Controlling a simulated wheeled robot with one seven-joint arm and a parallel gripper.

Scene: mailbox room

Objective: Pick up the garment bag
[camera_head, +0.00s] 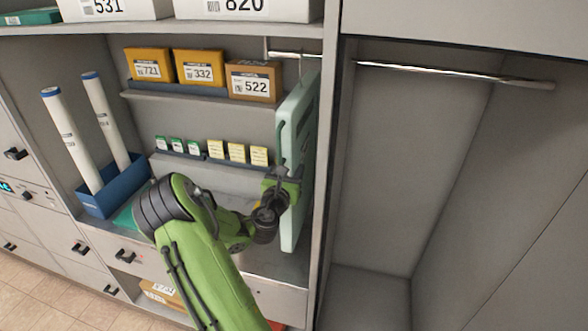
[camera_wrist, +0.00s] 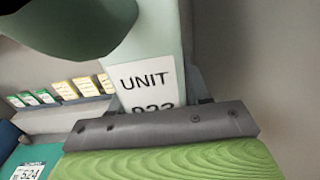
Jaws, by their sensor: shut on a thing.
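The garment bag (camera_head: 294,135) is a tall, flat, pale green bag. It hangs upright from a short rod (camera_head: 287,54) at the right end of the open cabinet, against the side panel. My gripper (camera_head: 281,186) is at the lower half of the bag and shut on it. In the wrist view the bag (camera_wrist: 160,45) fills the upper middle, with a white label reading "UNIT" and a partly hidden number. The fingertips are mostly hidden behind the gripper body.
An empty closet with a metal rod (camera_head: 455,72) is on the right, past a divider (camera_head: 335,160). Shelves left of the bag hold yellow boxes (camera_head: 200,67), an orange-brown box (camera_head: 254,81) and small cartons (camera_head: 237,152). White tubes (camera_head: 72,140) stand in a blue bin (camera_head: 112,192).

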